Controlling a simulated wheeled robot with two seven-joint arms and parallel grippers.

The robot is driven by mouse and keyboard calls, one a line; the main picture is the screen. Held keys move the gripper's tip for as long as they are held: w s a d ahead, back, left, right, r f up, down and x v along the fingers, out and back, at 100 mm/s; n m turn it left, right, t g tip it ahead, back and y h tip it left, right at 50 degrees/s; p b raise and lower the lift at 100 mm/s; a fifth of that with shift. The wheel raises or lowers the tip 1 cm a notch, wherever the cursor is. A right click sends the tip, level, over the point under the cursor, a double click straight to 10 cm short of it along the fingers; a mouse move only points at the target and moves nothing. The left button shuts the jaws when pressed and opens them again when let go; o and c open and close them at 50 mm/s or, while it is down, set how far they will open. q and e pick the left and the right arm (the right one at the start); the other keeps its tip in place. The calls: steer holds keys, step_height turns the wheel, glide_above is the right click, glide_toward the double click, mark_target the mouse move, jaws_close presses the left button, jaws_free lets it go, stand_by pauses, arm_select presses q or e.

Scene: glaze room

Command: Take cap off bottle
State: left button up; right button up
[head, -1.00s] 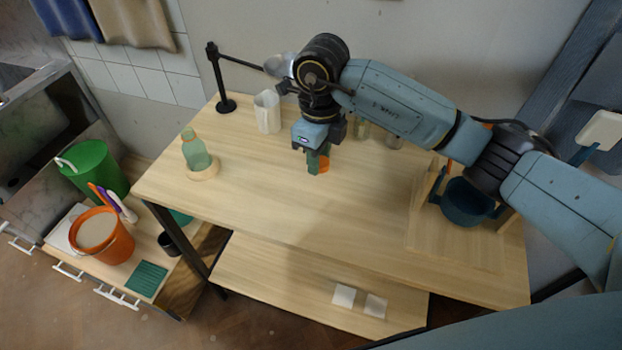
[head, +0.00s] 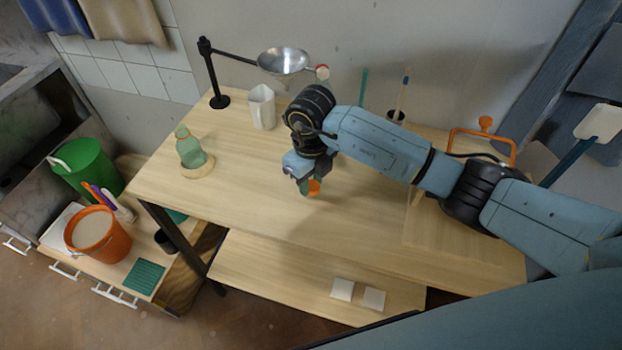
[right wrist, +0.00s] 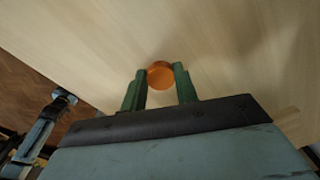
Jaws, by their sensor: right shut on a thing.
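The bottle (head: 190,152) is pale green and see-through. It stands upright in a round wooden holder (head: 198,171) at the table's left side, and no orange cap shows on its neck. My right gripper (head: 309,188) is well to the right of the bottle, low over the middle of the table. It is shut on a small orange cap (head: 315,187). In the right wrist view the cap (right wrist: 160,76) shows as an orange disc between the two green fingers. I cannot tell whether the cap touches the tabletop. My left gripper is not in view.
A black stand (head: 219,101) holds a metal funnel (head: 283,61) at the back left, beside a white jug (head: 262,108). An orange-handled thing (head: 485,126) is at the right, partly behind my arm. The front middle of the table (head: 270,215) is clear.

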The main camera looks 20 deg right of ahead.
steer(key=shift+f, duration=0.1)
steer(key=shift+f, duration=0.15)
steer(key=o, duration=1.1)
